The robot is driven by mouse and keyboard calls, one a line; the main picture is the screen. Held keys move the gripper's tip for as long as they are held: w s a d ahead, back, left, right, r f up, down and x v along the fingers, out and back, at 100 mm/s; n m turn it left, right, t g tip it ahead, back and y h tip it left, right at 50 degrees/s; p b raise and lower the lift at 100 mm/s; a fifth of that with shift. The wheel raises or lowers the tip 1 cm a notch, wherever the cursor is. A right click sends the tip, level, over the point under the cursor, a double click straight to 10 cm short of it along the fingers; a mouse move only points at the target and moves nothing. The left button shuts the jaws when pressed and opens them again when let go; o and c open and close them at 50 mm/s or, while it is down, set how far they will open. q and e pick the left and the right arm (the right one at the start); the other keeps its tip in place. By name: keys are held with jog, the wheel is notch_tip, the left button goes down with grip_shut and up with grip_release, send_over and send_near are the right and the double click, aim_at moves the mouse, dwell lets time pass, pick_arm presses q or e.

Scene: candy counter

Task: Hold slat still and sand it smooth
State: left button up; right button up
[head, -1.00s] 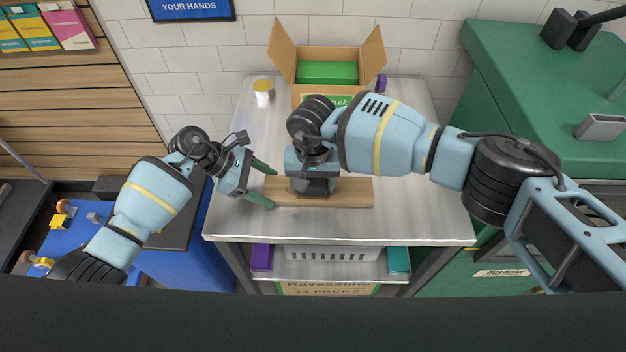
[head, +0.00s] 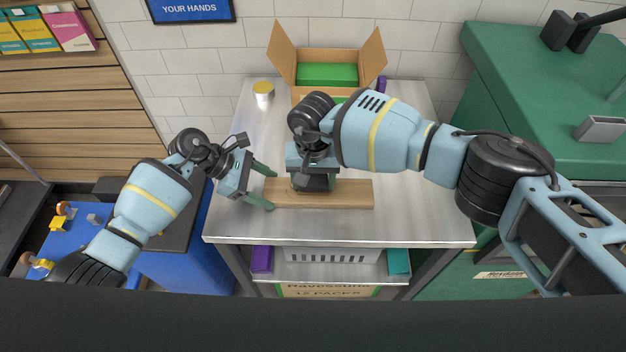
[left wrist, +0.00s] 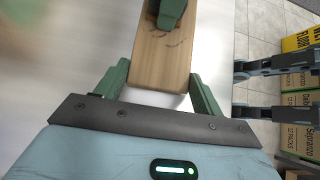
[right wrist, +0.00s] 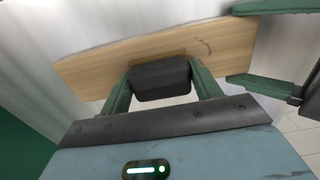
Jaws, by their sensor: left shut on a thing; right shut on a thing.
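The wooden slat (head: 345,194) lies flat on the metal table, its length running left to right. My left gripper (head: 268,186) is shut on the slat's left end, one finger along each long edge; the left wrist view shows the slat (left wrist: 160,62) between its fingers. My right gripper (right wrist: 160,88) is shut on a dark sanding block (right wrist: 160,78), which is on the slat's top face. Dark curved marks show on the wood near the left end. The right gripper hides part of the slat.
The metal table (head: 420,225) is clear in front and to the right of the slat. An open cardboard box (head: 372,58) with green contents stands at the back. A green cabinet (head: 450,100) stands at right.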

jog(key=shift+w, duration=0.35)
jog(key=shift+s+f, duration=0.1)
jog(key=shift+s, duration=0.95)
jog(key=shift+s, duration=0.1)
jog(key=shift+s, duration=0.4)
jog(key=shift+w, duration=1.05)
jog(key=shift+w, duration=0.45)
